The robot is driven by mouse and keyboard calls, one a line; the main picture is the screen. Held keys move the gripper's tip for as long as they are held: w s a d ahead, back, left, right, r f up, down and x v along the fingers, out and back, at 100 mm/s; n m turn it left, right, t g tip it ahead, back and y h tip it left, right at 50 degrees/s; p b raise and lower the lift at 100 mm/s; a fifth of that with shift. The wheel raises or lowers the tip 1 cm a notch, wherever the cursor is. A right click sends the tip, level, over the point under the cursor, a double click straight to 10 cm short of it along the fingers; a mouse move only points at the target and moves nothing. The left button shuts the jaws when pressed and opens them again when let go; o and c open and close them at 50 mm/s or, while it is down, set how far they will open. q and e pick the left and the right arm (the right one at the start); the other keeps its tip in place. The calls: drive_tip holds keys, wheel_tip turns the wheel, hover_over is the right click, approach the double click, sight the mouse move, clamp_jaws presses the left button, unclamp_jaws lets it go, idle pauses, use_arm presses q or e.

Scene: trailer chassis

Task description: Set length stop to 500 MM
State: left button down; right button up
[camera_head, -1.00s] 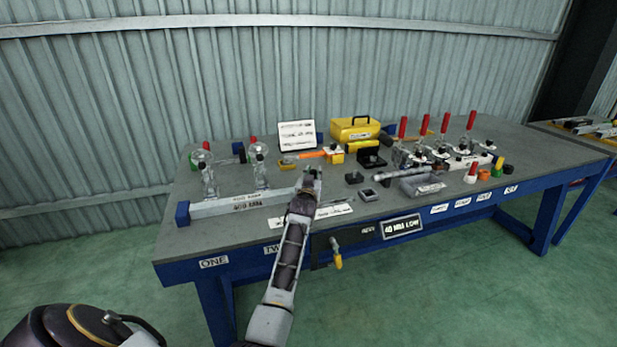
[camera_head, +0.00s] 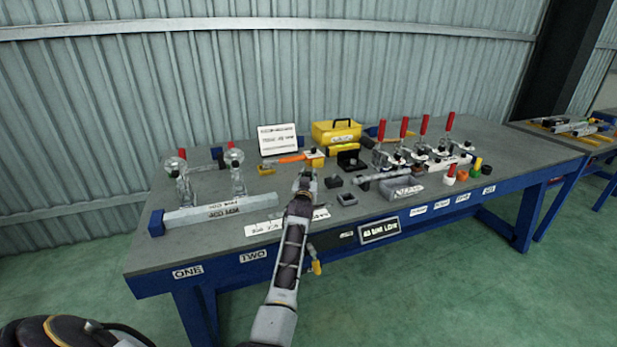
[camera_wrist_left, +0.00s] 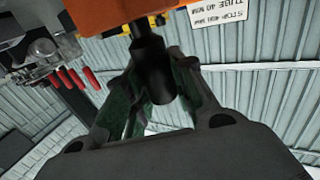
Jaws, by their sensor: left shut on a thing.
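My left gripper (camera_head: 307,180) is over the middle of the bench. In the left wrist view its fingers (camera_wrist_left: 152,90) are closed around a dark cylindrical knob (camera_wrist_left: 155,72). The knob sits against an orange body (camera_wrist_left: 92,18). In the head view an orange bar (camera_head: 290,159) and an orange-yellow block (camera_head: 315,155) lie just beyond the gripper, which partly hides that area. A pale bar (camera_head: 205,215) at the front left carries a label that seems to read 400 MM. I cannot tell the stop's exact setting. My right gripper is not in view.
The blue-framed bench (camera_head: 140,262) has a white sign (camera_head: 277,139) and yellow toolbox (camera_head: 335,132) at the back. Red-handled clamps (camera_head: 425,152) and small coloured parts crowd the right. A yellow-handled part (camera_head: 316,267) hangs at the front edge.

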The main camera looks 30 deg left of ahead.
use_arm(q)
drive_tip(key=c, duration=1.5)
unclamp_jaws()
drive_tip(key=shift+w+d+r, duration=0.15)
drive_tip(key=shift+d, duration=0.1)
drive_tip(key=o, duration=0.3)
drive_tip(key=shift+w, duration=0.1)
drive_tip(key=shift+o, duration=0.2)
drive_tip(key=shift+a, duration=0.1)
drive_tip(key=shift+r, duration=4.9)
drive_tip(key=shift+f, duration=0.1)
